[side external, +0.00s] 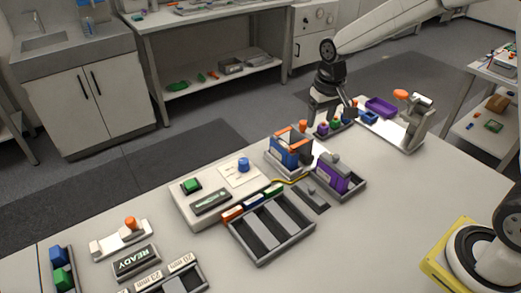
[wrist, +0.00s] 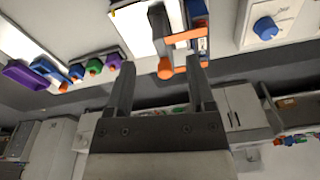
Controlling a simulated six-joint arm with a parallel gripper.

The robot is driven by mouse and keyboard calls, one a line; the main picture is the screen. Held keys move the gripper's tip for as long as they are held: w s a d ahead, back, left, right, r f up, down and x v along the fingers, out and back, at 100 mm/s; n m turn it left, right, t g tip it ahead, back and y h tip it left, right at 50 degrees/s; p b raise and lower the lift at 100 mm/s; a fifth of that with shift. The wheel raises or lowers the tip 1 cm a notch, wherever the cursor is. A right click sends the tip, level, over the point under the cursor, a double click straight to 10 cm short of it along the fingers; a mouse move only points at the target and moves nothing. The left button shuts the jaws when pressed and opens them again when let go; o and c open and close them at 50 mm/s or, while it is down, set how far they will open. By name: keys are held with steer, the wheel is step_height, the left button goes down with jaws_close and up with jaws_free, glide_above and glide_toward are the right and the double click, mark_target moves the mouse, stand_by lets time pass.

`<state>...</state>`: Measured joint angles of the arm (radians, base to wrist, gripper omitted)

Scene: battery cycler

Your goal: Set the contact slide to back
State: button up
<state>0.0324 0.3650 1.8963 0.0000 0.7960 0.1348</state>
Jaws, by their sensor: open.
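An orange knob (side external: 303,125), which looks like the handle of the contact slide, stands at the back of the cell holder (side external: 287,163) in the middle of the table. The holder has blue and orange parts. My gripper (side external: 331,115) is open and empty, pointing down just right of the knob in the side view. In the wrist view the orange knob (wrist: 165,68) appears between the fingertips of my gripper (wrist: 161,65), beside an orange bracket (wrist: 188,37). No contact with it is visible; depth is unclear. The slide's track is mostly hidden.
A purple cell (side external: 333,175) stands in a grey tray right of the holder. Several small coloured parts and a lever press (side external: 414,118) are behind. A cycler box (side external: 200,208) and an empty grey tray (side external: 270,245) lie in front.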

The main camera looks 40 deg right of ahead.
steer(key=r+m+g, duration=0.1)
steer(key=r, duration=0.1)
glide_above(303, 121)
steer(key=shift+f, duration=0.25)
steer(key=shift+f, duration=0.1)
steer(key=shift+f, duration=3.8)
jaws_close()
